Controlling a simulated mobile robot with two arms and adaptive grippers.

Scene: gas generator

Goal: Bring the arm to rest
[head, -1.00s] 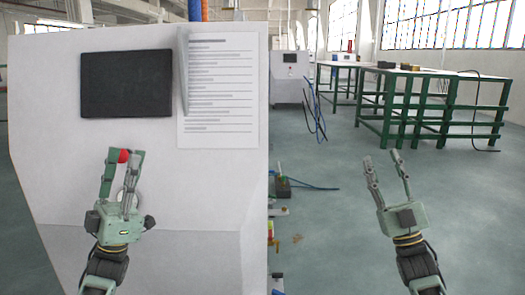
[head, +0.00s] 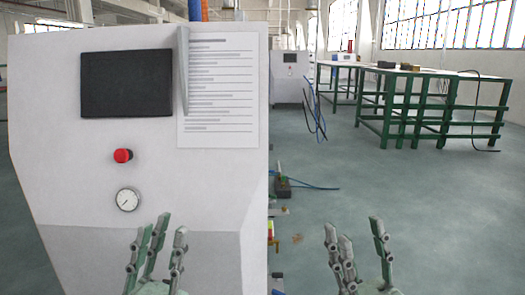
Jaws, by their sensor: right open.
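My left gripper (head: 168,228) is at the bottom of the head view, in front of the lower part of the white generator cabinet (head: 60,150). Its fingers point up and stand apart with nothing between them. My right gripper (head: 358,230) is at the bottom right of centre, over the open floor. Its fingers are spread and empty. The palms and arms below are mostly cut off by the frame edge. The red button (head: 123,155) and the round gauge (head: 128,200) on the cabinet are uncovered, and neither gripper appears to touch them.
The cabinet carries a dark screen (head: 126,83) and a printed sheet (head: 220,90). Green-framed tables (head: 440,105) stand at the back right. Cables and small parts (head: 283,185) lie beside the cabinet. The floor (head: 440,210) at the right is clear.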

